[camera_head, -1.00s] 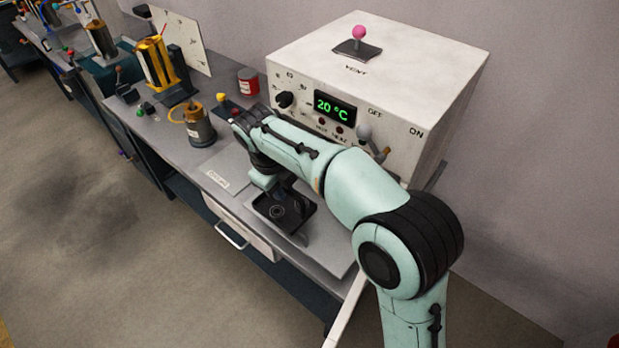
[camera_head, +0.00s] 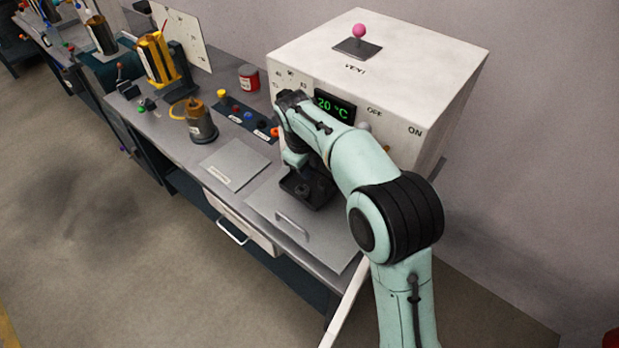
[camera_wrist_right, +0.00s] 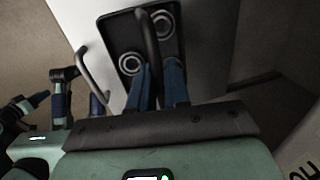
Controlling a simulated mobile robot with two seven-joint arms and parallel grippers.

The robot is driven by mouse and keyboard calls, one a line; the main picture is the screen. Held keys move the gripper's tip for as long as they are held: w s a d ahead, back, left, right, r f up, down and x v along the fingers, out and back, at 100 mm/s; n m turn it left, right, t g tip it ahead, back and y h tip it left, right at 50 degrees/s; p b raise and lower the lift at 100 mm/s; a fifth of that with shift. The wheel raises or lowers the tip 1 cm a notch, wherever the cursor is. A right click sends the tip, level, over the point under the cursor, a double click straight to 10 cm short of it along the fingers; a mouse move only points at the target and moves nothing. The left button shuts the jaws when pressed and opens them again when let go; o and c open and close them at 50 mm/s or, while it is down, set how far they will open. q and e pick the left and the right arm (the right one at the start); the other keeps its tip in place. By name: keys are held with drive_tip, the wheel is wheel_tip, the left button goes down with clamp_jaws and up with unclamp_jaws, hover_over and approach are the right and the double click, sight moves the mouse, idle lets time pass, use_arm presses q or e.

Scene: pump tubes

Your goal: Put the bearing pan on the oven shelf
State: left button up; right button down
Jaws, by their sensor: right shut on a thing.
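The bearing pan (camera_head: 297,193) is a small black tray, held over the lowered oven door, close to the oven front. In the head view my right arm reaches down to the pan and hides the oven opening. The oven (camera_head: 385,60) is a big white box with a green 20 °C display. Its shelf is hidden.
The oven door (camera_head: 325,238) lies open and flat over the bench front, with a raised handle (camera_head: 292,226). A grey plate (camera_head: 236,164), a cylindrical device (camera_head: 201,122), a button strip (camera_head: 240,117) and a red can (camera_head: 249,78) stand to the left.

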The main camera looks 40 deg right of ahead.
sight(311, 184)
wheel_tip(311, 184, down, 4)
drive_tip(key=shift+f, duration=0.1)
drive_tip(key=shift+w+d+f, duration=0.1)
drive_tip(key=shift+d+f, duration=0.1)
drive_tip(key=c, duration=1.1)
unclamp_jaws()
drive_tip(key=shift+f, duration=0.1)
wheel_tip(311, 184, up, 12)
drive_tip(key=a+p, duration=0.1)
drive_tip(key=a, duration=0.1)
drive_tip(key=shift+s+a, duration=0.15)
drive_tip(key=shift+s, duration=0.2)
